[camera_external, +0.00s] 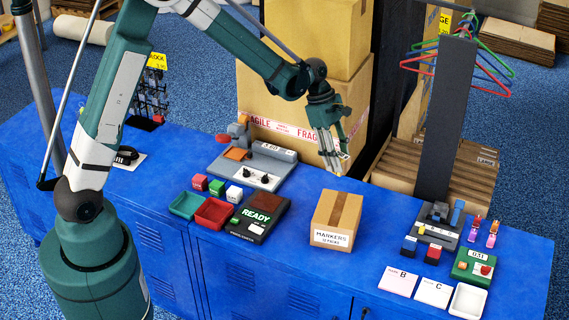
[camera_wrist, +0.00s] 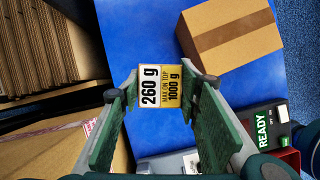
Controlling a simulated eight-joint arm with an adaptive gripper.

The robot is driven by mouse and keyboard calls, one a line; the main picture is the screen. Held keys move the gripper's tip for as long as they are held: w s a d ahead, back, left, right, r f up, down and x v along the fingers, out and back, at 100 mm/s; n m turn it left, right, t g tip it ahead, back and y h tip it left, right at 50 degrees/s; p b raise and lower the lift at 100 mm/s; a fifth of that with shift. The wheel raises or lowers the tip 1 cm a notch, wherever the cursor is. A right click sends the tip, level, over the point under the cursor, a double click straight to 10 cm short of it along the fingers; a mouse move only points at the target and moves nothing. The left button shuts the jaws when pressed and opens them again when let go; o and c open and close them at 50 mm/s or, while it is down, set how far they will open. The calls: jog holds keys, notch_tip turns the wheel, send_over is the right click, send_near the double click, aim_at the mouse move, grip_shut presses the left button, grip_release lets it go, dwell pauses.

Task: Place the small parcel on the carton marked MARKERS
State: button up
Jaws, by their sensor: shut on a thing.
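The carton marked MARKERS (camera_external: 331,236) is a brown taped box on the blue bench top, right of centre. In the wrist view the same carton (camera_wrist: 230,40) lies at the upper right, its top clear. My gripper (camera_external: 335,163) hangs above the bench, behind and above the carton, apart from it. In the wrist view its green-padded fingers are shut on the small parcel (camera_wrist: 160,86), whose label reads 260 g, max on top 1000 g. The parcel is hard to make out in the outside view.
Tall stacked FRAGILE cartons (camera_external: 297,95) stand behind my gripper. A dark post (camera_external: 446,120) with hangers rises at the right. A grey scale (camera_external: 262,165), a READY device (camera_external: 256,218) and trays (camera_external: 214,212) sit left of the carton.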

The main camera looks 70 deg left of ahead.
jog(key=s+d+r+p, duration=0.2)
jog(key=s+d+r, duration=0.1)
jog(key=d, duration=0.4)
jog(key=s+d+r+m+p, duration=0.1)
jog(key=s+d+r+p, duration=0.1)
jog(key=d+r, duration=0.3)
jog(key=s+d, duration=0.1)
jog(key=d, duration=0.2)
jog(key=shift+s+d+r+m+g, duration=0.2)
jog(key=shift+d+r+m+g, duration=0.05)
jog(key=shift+r+m+g, duration=0.1)
send_near(342, 212)
jog(key=shift+w+d+f, duration=0.15)
jog(key=shift+w+d, duration=0.05)
jog(key=shift+d, duration=0.2)
jog(key=shift+w+d+f, duration=0.2)
jog(key=shift+d, duration=0.2)
jog(key=shift+f+b, duration=0.45)
jog(key=shift+f, duration=1.4)
jog(key=shift+f, duration=0.15)
jog(key=o, duration=1)
